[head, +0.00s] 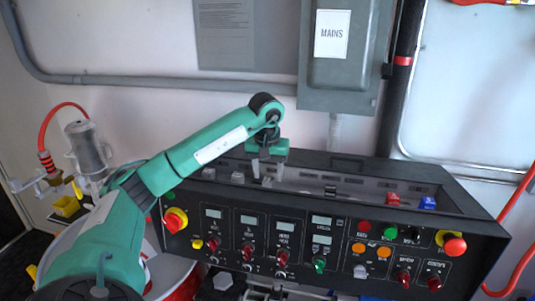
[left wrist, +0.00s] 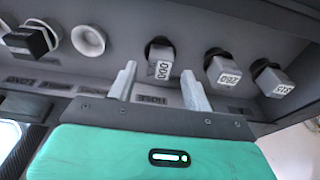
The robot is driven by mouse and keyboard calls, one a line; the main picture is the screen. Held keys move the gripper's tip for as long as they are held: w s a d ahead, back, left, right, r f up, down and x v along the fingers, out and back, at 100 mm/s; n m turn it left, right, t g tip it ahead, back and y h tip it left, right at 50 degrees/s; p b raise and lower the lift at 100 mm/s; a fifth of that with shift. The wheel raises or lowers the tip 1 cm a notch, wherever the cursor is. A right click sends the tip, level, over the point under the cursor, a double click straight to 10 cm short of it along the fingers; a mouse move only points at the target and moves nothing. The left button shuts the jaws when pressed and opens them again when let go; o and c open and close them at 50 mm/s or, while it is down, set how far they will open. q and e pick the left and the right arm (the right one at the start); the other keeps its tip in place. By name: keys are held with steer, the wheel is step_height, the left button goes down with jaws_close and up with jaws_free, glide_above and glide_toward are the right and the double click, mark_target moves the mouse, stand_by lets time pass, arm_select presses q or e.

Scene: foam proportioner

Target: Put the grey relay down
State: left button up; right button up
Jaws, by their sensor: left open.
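My left gripper (head: 268,172) is open above the recessed top tray of the black console (head: 335,215). In the left wrist view its two fingers (left wrist: 160,80) stand apart. A grey relay with a white label (left wrist: 160,62) lies between the fingertips, with a visible gap on each side, and appears seated in a dark round socket. Two more grey relays, one in the middle right (left wrist: 224,70) and one at the far right (left wrist: 273,80), sit in the same row. My right gripper is not in view.
A pale round empty socket (left wrist: 88,39) and a dark-and-grey block (left wrist: 32,40) are left of the fingers. A red block (head: 393,199) and a blue block (head: 428,203) sit on the tray's right end. A grey mains box (head: 345,60) hangs behind the console.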

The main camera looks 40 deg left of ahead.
mark_target(267, 181)
arm_select(q)
steer(key=r, duration=0.4)
steer(key=r+b, duration=0.1)
steer(key=r, duration=0.1)
steer(key=shift+s+d+r, duration=0.15)
steer(key=shift+s+r, duration=0.15)
steer(key=shift+r, duration=0.05)
step_height(267, 181, up, 2)
steer(key=shift+s+d+r, duration=0.1)
steer(key=shift+s, duration=0.05)
stand_by(0.4)
